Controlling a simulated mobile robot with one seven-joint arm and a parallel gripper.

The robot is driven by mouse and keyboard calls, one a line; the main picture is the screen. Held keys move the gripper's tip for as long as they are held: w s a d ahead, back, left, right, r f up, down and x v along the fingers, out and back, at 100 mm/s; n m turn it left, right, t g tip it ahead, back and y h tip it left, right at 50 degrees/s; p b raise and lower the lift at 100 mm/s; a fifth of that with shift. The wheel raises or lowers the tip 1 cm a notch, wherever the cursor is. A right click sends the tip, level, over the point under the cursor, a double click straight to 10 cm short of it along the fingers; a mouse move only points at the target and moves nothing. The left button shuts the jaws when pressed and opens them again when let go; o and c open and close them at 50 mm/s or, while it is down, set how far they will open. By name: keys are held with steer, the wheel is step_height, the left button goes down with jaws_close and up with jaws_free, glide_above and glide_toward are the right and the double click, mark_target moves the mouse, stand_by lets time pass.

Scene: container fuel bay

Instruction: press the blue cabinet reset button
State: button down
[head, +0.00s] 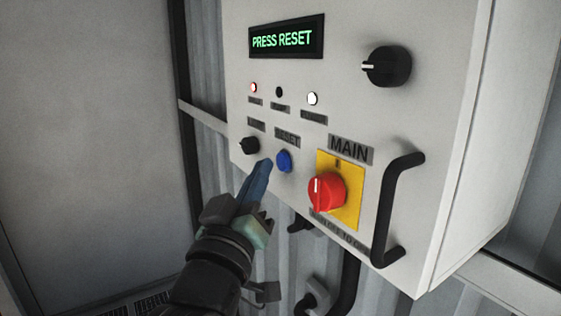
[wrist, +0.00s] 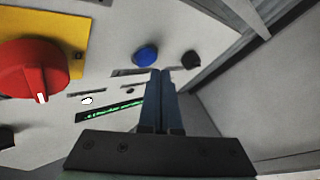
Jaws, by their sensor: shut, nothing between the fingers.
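The blue reset button (head: 284,161) is on the front of the white cabinet (head: 440,130), under a small label and left of the red main switch. It also shows in the wrist view (wrist: 145,56), just beyond and left of the fingertips. My gripper (head: 264,163) is shut and empty, its blue fingers pointing up at the panel just left of the button. In the wrist view the fingertips (wrist: 160,71) lie side by side. I see a small offset between tips and button; I cannot tell the exact depth gap. The display (head: 286,38) reads "PRESS RESET".
The red rotary main switch (head: 326,193) on its yellow plate is right of the button. A small black knob (head: 249,145) is to its left. A black handle (head: 398,210) sticks out at the right. A large black knob (head: 387,67) is above. Black cable fittings hang below.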

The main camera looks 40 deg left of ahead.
steer(key=shift+w+d, duration=0.15)
steer(key=shift+w, duration=0.2)
steer(key=shift+w+d, duration=0.2)
steer(key=shift+w, duration=0.2)
stand_by(0.7)
steer(key=shift+s, duration=0.15)
steer(key=shift+s+a, duration=0.3)
steer(key=shift+s, duration=0.3)
steer(key=shift+s+a+b, duration=0.35)
steer(key=shift+s, duration=0.45)
steer(key=shift+s+a+b, duration=0.3)
steer(key=shift+s+b, duration=0.05)
steer(key=shift+s, duration=0.4)
steer(key=shift+s+a+b, duration=0.35)
steer(key=shift+s, duration=0.45)
steer(key=s+a+b, duration=0.2)
steer(key=s, duration=0.4)
steer(key=shift+s+a, duration=0.2)
steer(key=shift+a, duration=0.1)
